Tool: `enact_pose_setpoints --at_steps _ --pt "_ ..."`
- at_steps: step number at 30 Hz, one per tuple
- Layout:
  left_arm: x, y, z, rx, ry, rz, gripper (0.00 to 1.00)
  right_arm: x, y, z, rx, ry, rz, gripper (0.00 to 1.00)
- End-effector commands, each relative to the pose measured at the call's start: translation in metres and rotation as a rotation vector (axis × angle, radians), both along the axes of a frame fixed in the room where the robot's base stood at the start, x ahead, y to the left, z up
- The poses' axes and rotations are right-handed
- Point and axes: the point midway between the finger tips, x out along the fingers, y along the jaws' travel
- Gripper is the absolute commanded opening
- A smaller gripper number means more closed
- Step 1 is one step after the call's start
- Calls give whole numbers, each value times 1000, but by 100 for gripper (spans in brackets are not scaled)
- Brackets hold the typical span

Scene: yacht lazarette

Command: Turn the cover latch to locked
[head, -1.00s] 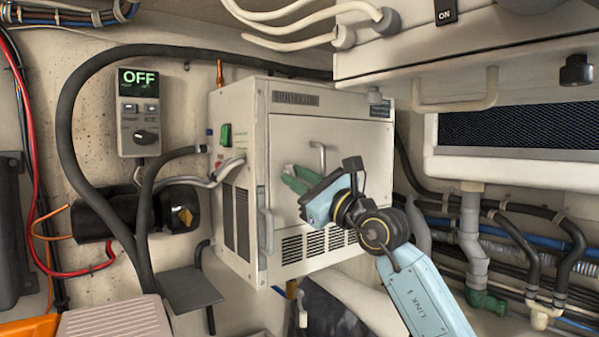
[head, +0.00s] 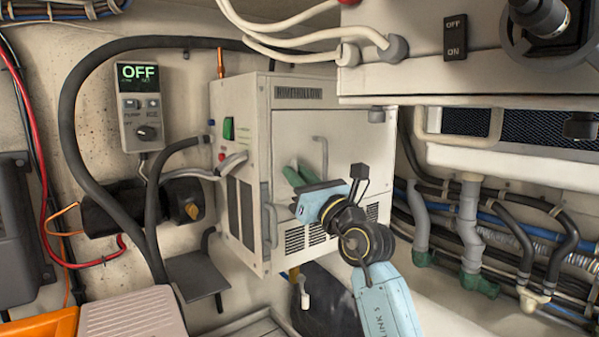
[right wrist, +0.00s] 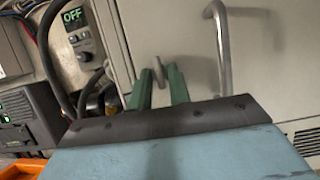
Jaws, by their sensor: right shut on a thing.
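The cover (head: 345,140) is the pale front panel of the white box, and it looks closed. A small grey metal latch (right wrist: 157,68) stands out from it, tilted a little in the right wrist view. My right gripper (right wrist: 158,80) has its two green fingers on either side of the latch and is shut on it. In the head view the right gripper (head: 297,172) reaches the cover's left part, and its fingers hide the latch there. I cannot make out any lock marking. My left gripper is not in view.
A bar handle (right wrist: 222,45) stands right of the latch, close to the right fingers. Another handle (head: 270,222) is on the box's left front edge. A control panel (head: 139,107) reading OFF hangs at left. An overhead cabinet (head: 420,60) limits room above right.

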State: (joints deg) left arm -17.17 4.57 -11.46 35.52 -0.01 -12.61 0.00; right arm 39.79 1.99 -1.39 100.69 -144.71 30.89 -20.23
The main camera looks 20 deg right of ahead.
Motion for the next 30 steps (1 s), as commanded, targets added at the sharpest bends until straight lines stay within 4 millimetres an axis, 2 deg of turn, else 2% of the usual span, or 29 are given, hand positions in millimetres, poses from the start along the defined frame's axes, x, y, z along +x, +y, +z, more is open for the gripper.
enact_pose_setpoints --at_steps 8,9,14,24,30 --pt "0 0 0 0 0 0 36 0 0 0 3 1 1 0" --pt "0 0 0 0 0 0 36 0 0 0 3 0 1 20" --pt "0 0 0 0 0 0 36 0 0 0 2 1 1 41" --pt "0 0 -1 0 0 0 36 -2 -1 -2 1 0 0 41" --pt "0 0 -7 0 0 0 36 -24 -9 -12 2 0 -1 41"
